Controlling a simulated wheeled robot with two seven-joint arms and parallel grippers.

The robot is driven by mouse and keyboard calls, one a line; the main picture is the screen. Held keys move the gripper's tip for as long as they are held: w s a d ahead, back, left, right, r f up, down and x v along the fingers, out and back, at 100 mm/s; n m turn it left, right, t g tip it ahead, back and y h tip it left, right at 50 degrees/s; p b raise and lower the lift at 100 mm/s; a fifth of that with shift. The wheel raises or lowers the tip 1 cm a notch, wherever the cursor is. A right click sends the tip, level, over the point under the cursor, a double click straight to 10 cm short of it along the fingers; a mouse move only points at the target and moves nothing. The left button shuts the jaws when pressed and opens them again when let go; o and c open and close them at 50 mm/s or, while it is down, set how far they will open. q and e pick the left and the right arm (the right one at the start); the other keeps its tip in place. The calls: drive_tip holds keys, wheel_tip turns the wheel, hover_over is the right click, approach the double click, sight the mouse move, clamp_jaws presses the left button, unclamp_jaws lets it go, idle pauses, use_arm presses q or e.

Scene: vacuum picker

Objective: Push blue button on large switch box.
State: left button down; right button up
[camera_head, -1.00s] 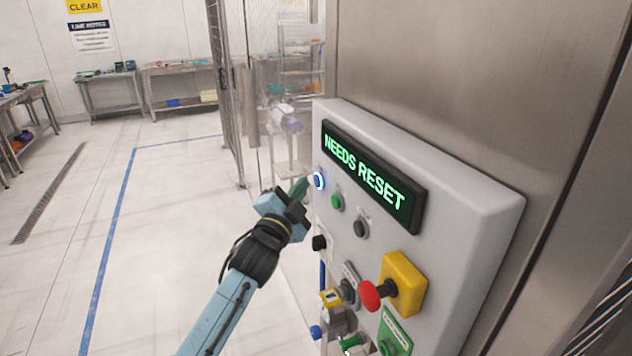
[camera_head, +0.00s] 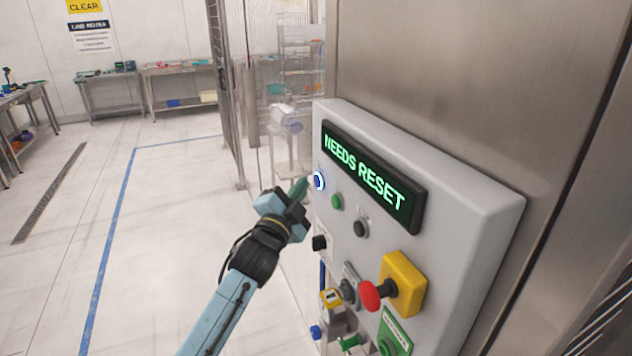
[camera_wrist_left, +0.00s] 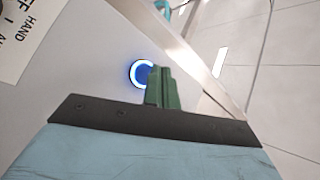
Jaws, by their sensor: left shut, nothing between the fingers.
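The large switch box (camera_head: 470,215) is a light grey panel mounted on a steel surface. Its screen (camera_head: 372,178) reads "NEEDS RESET" in green. The blue button (camera_head: 319,181), ringed in glowing light, sits at the box's upper left; it also shows in the left wrist view (camera_wrist_left: 138,74), partly hidden by my fingers. My left gripper (camera_head: 299,187) is shut and empty, its green fingertips just left of the blue button. In the left wrist view the fingers (camera_wrist_left: 163,88) overlap the button's right side; I cannot tell whether they touch it. My right gripper is out of view.
A green button (camera_head: 337,202) and a dark button (camera_head: 361,228) sit below the screen. A red knob on a yellow base (camera_head: 405,284) sticks out lower down. A mesh fence (camera_head: 228,90) stands behind the box.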

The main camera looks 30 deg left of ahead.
use_arm(q)
drive_tip(key=shift+w+d, duration=0.1)
drive_tip(key=shift+w, duration=0.05)
idle(0.5)
drive_tip(key=shift+w+d, duration=0.2)
drive_tip(key=shift+w+d, duration=0.2)
drive_tip(key=shift+w, duration=0.05)
idle(0.8)
drive_tip(key=shift+s+a+p, duration=0.35)
drive_tip(key=shift+s+a, duration=0.15)
drive_tip(key=shift+s, duration=0.1)
drive_tip(key=shift+s+a+p, duration=0.95)
drive_tip(key=shift+s+a, duration=0.7)
drive_tip(key=shift+s, duration=0.25)
